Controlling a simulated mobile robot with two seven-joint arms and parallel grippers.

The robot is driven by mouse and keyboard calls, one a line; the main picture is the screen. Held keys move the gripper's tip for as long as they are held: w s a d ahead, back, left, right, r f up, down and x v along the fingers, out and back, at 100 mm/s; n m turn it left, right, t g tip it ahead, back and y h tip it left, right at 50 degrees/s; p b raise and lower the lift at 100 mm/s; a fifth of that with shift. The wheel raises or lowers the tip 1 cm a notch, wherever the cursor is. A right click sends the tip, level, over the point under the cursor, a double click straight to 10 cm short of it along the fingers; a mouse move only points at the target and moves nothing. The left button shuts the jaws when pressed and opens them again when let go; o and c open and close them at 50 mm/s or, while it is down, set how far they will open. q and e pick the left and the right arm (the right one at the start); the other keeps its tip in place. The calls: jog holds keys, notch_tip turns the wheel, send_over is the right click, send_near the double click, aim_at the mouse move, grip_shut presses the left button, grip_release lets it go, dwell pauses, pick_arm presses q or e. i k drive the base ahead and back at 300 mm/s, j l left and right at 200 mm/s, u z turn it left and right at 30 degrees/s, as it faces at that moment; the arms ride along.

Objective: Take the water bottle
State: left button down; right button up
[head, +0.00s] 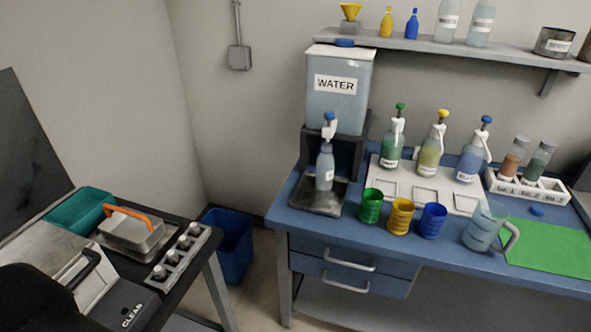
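A translucent blue-grey bottle (325,168) with a small white label stands upright on the dark tray of the water dispenser. It is directly below the white tap with a blue top. The dispenser's tank (340,105), labelled WATER, sits on a dark stand at the left end of the blue bench. The tap hides the bottle's top, so I cannot tell whether it has a cap. Neither of my grippers shows in the head view.
Three pump bottles (429,150) stand on a white board right of the dispenser. Green, yellow and blue cups (401,215) and a clear jug (484,228) line the bench front. A shelf (440,45) hangs above. A blue bin (232,245) is on the floor.

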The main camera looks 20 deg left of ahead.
aim_at(325, 161)
jog(key=i+l+u, duration=0.25)
jog(key=i+l, duration=0.55)
jog(key=l, duration=0.1)
